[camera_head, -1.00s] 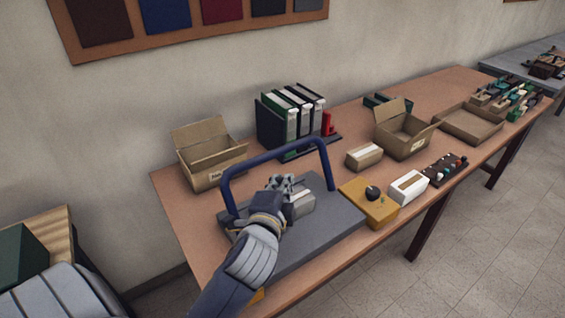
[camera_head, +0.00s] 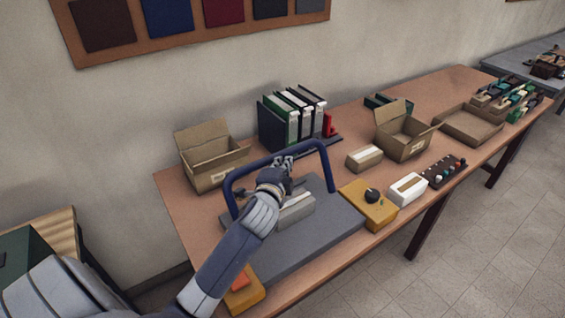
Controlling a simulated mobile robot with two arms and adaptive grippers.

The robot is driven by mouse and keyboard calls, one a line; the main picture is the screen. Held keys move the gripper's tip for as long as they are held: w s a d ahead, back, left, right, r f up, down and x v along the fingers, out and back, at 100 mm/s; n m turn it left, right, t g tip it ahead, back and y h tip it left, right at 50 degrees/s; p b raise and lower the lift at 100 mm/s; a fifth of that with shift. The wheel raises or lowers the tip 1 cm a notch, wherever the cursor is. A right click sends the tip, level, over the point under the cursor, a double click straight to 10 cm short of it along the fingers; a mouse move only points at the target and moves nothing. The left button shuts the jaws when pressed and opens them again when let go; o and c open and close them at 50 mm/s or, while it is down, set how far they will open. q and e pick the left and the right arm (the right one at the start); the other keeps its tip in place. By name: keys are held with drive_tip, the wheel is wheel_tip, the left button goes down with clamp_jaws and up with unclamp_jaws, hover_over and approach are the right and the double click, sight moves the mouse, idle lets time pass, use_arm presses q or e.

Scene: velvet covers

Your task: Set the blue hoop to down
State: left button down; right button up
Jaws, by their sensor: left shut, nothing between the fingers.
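The blue hoop (camera_head: 322,160) stands up as an arch over a grey base plate (camera_head: 318,238) on the table. A light grey block (camera_head: 296,211) sits on the plate under the hoop. My left gripper (camera_head: 284,162) is shut and empty, close to the hoop's top bar. My right gripper is not in view.
A yellow box with a black knob (camera_head: 376,207) and a white box (camera_head: 408,188) stand right of the plate. Binders (camera_head: 292,118) and an open carton (camera_head: 213,160) stand behind. An orange-topped yellow box (camera_head: 245,292) is at the table's front left.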

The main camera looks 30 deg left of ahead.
sight(273, 159)
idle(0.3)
use_arm(q)
drive_tip(key=shift+w+a+r+p, duration=0.1)
drive_tip(key=shift+w+a+p, duration=0.15)
drive_tip(key=shift+a+p, duration=0.4)
drive_tip(key=a+p, duration=0.1)
drive_tip(key=w+a+f+n+p, duration=0.1)
drive_tip(key=shift+a+f+g+h, duration=0.1)
drive_tip(key=shift+a+g+h, duration=0.2)
drive_tip(key=shift+a+g, duration=0.1)
drive_tip(key=w+a+f+b, duration=0.3)
drive_tip(key=a+f, duration=0.5)
drive_tip(key=f, duration=0.4)
drive_tip(key=shift+w+a+n+g+h+b, duration=0.3)
drive_tip(key=shift+w+a+n+g+h, duration=0.1)
drive_tip(key=shift+w, duration=0.1)
